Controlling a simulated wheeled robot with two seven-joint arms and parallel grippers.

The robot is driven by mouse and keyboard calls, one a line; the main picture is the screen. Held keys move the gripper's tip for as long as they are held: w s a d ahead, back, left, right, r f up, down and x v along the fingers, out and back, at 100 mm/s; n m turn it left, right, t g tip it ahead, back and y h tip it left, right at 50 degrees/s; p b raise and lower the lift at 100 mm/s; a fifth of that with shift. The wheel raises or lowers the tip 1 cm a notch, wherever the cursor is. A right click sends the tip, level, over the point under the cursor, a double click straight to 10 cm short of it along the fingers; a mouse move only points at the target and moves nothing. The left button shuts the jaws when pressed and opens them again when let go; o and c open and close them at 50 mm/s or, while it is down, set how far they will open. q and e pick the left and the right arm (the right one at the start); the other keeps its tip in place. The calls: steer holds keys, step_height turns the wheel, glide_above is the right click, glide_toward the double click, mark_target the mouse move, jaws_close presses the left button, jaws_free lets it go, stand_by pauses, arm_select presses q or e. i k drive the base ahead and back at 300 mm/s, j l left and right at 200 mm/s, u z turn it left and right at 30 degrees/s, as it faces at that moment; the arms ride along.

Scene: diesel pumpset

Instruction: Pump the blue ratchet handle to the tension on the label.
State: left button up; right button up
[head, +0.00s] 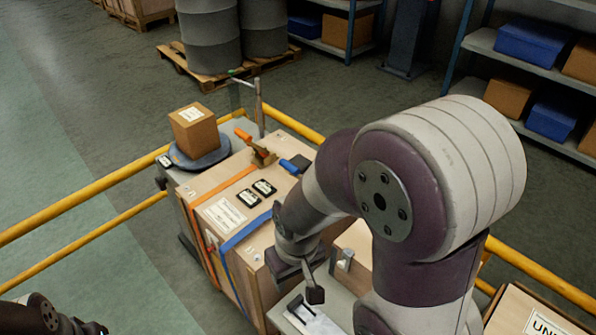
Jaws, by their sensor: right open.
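The blue ratchet handle (290,166) lies on top of the wooden crate (184,187), near its far right edge and partly beside my right arm. A blue strap (246,231) runs over the crate top and down its front; my arm hides part of it. Two small black labels (264,187) lie between the straps; their text is too small to read. My right gripper (312,286) is open, low at the crate's near right end, well apart from the blue handle. My left arm shows only at the bottom left corner; its gripper is not visible.
An orange strap (212,192) with an orange-handled ratchet (256,150) crosses the crate. A small carton (194,132) sits on a round dark plate behind it. Yellow rails (90,190) surround the crate. A grey surface with a metal piece (302,312) lies below my right gripper.

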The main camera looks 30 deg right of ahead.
mark_target(289, 168)
steer(key=z, duration=0.8)
steer(key=i+j+z, duration=0.4)
steer(key=j, duration=0.15)
steer(key=i+j+z, duration=0.2)
steer(key=j, duration=0.15)
steer(key=j+z, duration=0.2)
steer(key=i+j+z, duration=0.2)
steer(key=j, duration=0.3)
steer(key=i+j, duration=0.1)
steer(key=j, duration=0.5)
steer(key=i+j, duration=0.1)
steer(key=j, duration=0.55)
steer(key=i+j, duration=0.15)
steer(key=j, duration=0.45)
steer(key=z, duration=0.05)
